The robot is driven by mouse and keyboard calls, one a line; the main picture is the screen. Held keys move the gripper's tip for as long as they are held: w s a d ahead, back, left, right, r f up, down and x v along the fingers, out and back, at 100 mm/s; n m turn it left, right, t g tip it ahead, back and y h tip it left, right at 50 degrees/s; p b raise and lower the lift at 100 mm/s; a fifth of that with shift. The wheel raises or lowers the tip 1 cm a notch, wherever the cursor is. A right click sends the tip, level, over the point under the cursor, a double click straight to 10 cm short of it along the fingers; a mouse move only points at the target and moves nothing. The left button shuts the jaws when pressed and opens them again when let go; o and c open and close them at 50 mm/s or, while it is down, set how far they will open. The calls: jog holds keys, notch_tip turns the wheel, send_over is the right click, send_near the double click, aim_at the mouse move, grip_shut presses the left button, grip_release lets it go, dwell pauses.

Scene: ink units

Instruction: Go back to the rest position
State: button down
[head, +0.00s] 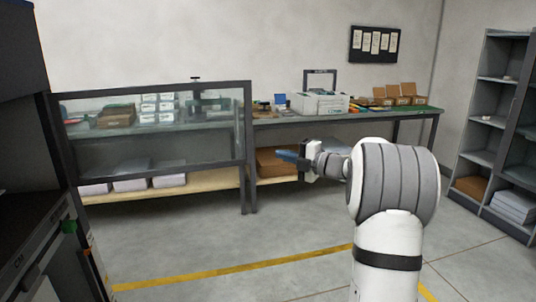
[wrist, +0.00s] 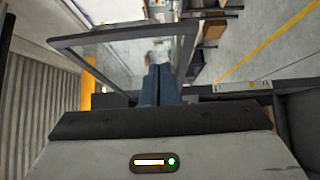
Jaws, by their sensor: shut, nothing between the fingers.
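My gripper (head: 288,157) is in the head view, out in front of the long workbench (head: 428,111) and just right of the glass-panelled guard's end post. In the wrist view its two blue-grey fingers (wrist: 159,72) lie together with nothing between them. It is shut and touches nothing that I can see. My white and grey arm stands in the right half of the head view and hides part of the bench front.
A glass guard with a dark frame (head: 246,130) stands before the bench's left part. A dark machine (head: 40,245) is close at the left. Shelves (head: 485,115) stand at the right. The floor (head: 220,245) with yellow lines (head: 240,267) is clear between them.

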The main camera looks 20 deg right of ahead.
jog(key=s+r+m+t+h+p, duration=0.2)
jog(key=s+r+m+h+p, duration=0.45)
jog(key=m+h, duration=0.8)
jog(key=s+a+f+m+g+y+p, duration=0.1)
jog(key=s+a+f+m+g, duration=0.2)
jog(key=s, duration=0.7)
jog(key=s+a+f+m+g+y+p, duration=0.1)
jog(key=s+a+f+m+g, duration=0.3)
jog(key=s, duration=0.7)
jog(key=s+a+f+m+g+y+p, duration=0.1)
jog(key=s+a+f+m+g+p, duration=0.2)
jog(key=s+a+g, duration=0.3)
jog(key=s+f+m, duration=0.1)
jog(key=s, duration=0.3)
jog(key=shift+s+a, duration=0.4)
